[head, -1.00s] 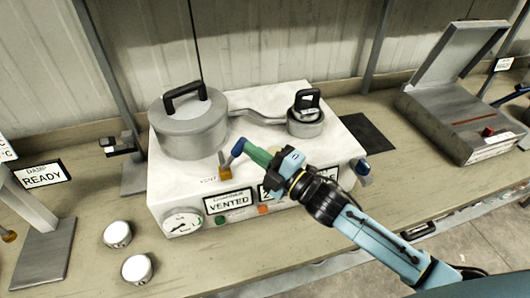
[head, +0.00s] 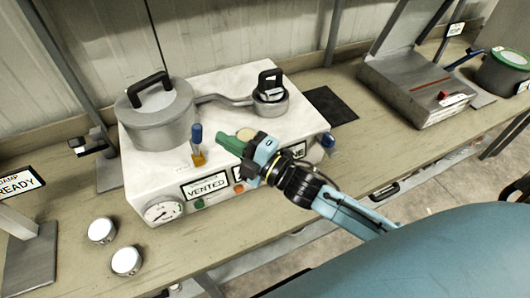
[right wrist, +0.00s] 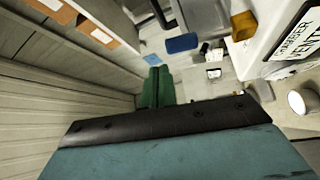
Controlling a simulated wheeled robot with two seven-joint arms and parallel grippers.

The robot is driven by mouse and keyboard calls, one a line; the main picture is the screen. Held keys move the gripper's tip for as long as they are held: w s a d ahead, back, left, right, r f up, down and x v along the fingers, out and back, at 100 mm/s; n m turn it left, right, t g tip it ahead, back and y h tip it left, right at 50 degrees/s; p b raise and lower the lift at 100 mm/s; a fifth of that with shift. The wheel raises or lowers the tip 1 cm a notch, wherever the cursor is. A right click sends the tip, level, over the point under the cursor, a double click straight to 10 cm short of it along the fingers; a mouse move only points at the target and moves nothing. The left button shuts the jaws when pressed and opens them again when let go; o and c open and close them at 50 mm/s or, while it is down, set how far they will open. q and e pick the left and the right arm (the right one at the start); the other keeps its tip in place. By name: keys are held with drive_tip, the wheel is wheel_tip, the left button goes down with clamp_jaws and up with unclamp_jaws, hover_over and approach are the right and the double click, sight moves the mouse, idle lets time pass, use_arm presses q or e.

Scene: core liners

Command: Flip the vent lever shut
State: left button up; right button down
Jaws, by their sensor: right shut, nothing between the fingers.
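The vent lever (head: 196,136) has a blue handle on an orange base (head: 199,160) at the front of the white chamber unit (head: 150,180). It stands about upright. Its blue handle also shows in the right wrist view (right wrist: 182,43). The label below reads VENTED (head: 206,186). My right gripper (head: 222,142), with green fingers, is shut and empty just right of the lever, a small gap apart in the head view. Its fingers also show in the right wrist view (right wrist: 155,88). My left gripper is not in view.
A lidded pot (head: 158,118) stands on the unit behind the lever, piped to a smaller vessel (head: 270,95). A gauge (head: 163,211) is at the front left corner. Two round tins (head: 102,230) sit on the bench. A grey open-lidded case (head: 420,95) stands right.

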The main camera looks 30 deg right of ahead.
drive_tip(key=r+b+v, duration=0.1)
drive_tip(key=v, duration=0.8)
drive_tip(key=shift+r, duration=0.5)
drive_tip(key=shift+s, duration=0.1)
